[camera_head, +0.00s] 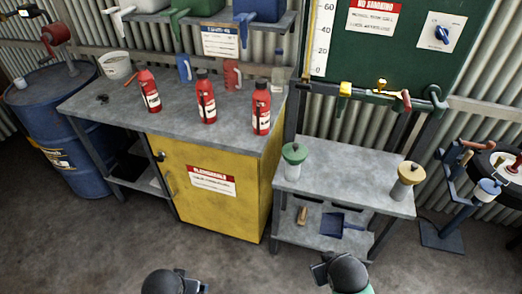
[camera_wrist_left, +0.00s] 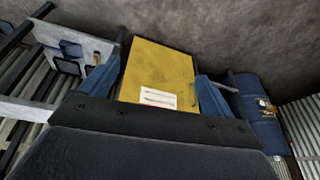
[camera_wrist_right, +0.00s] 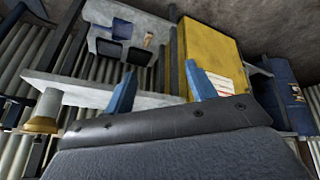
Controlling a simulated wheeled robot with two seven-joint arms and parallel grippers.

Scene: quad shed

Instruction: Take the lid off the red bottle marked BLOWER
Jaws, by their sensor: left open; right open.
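All three appear capped. My left gripper (camera_wrist_left: 157,70) is open and empty, with the yellow cabinet beyond its blue fingers. My right gripper (camera_wrist_right: 160,67) is open and empty. Both arms are low at the front, well apart from the bottles. No red bottle shows in either wrist view.
A yellow cabinet (camera_head: 207,205) is under the bench. A lower grey table (camera_head: 345,178) at right holds a green-topped jar (camera_head: 293,162) and a yellow-topped jar (camera_head: 407,181). A white bucket (camera_head: 116,66) and blue drum (camera_head: 68,125) are left. A shelf with spouted containers overhangs the bench's back.

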